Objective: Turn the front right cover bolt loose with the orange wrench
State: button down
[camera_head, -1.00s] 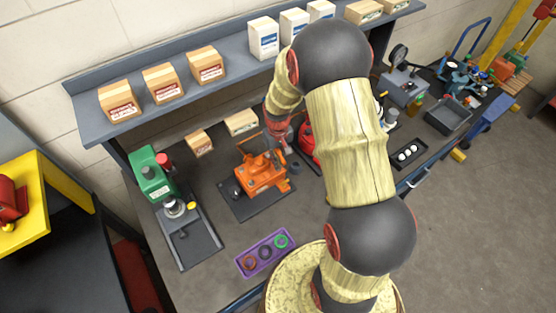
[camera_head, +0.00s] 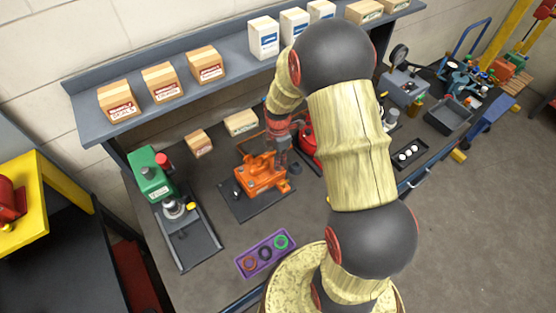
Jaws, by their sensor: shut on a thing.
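An orange motor (camera_head: 262,173) sits on a dark mat (camera_head: 258,208) on the workbench. My gripper (camera_head: 283,152) is at the motor's upper right side, close to it, pointing down. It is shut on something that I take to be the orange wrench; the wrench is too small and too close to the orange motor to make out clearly. The front right cover bolt cannot be made out at this size. Whether the wrench sits on a bolt cannot be told.
A purple tray (camera_head: 265,254) with several rings lies in front of the motor. A green machine (camera_head: 153,173) stands to the left. A red object (camera_head: 308,141) stands right behind my gripper. Small boxes (camera_head: 241,122) stand behind. My arm hides part of the bench.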

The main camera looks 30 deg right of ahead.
jog(key=n, duration=0.4)
jog(key=shift+r+m, duration=0.2)
jog(key=shift+m, duration=0.3)
jog(key=shift+r+p, duration=0.5)
jog(key=shift+r, duration=0.35)
jog(key=shift+r+p, duration=1.55)
jog(key=shift+r, duration=1)
